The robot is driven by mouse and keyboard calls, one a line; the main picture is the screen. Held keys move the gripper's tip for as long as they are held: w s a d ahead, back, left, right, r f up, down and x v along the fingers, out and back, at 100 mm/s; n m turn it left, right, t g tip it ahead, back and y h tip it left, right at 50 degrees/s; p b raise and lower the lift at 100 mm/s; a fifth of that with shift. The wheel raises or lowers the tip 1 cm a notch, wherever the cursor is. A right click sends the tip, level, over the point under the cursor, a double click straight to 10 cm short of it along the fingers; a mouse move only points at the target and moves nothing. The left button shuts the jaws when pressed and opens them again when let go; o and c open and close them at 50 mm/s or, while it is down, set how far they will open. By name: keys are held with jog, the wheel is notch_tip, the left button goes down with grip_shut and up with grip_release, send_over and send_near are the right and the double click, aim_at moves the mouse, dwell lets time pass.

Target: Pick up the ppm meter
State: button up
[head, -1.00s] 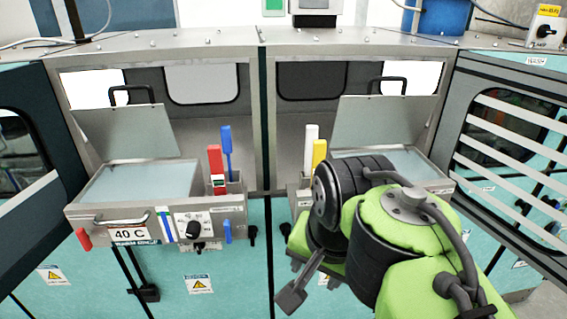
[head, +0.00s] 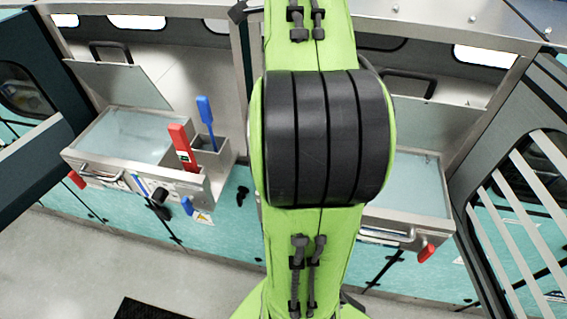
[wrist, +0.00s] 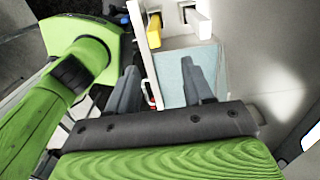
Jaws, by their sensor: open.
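A red handheld meter (head: 183,148) with a small display stands tilted in the holder at the front right of the left bath. A blue handled tool (head: 206,122) stands behind it. My gripper (wrist: 163,75) is open and empty in the wrist view, its two fingers apart. Ahead of it, a yellow piece (wrist: 155,38) and a cream piece (wrist: 200,24) show at the top of the wrist view. I cannot tell which device is the ppm meter. In the head view my arm hides my gripper and the right bath's holder.
The left bath (head: 88,174) and right bath (head: 410,232) are metal tanks with raised lids. A pale blue surface (wrist: 178,78) lies behind my fingers in the wrist view. A slatted panel (head: 530,190) stands at the right. Open floor (head: 70,255) shows at lower left.

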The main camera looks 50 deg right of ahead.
jog(key=f, duration=0.1)
jog(key=a+f+b, duration=0.1)
jog(key=f, duration=0.3)
jog(key=shift+a, duration=0.4)
notch_tip(320, 180, down, 10)
jog(key=b, duration=0.2)
jog(key=shift+d, duration=0.25)
jog(key=shift+w, duration=0.1)
jog(key=c, duration=0.9)
jog(key=shift+c, duration=0.2)
jog(key=shift+r, duration=0.1)
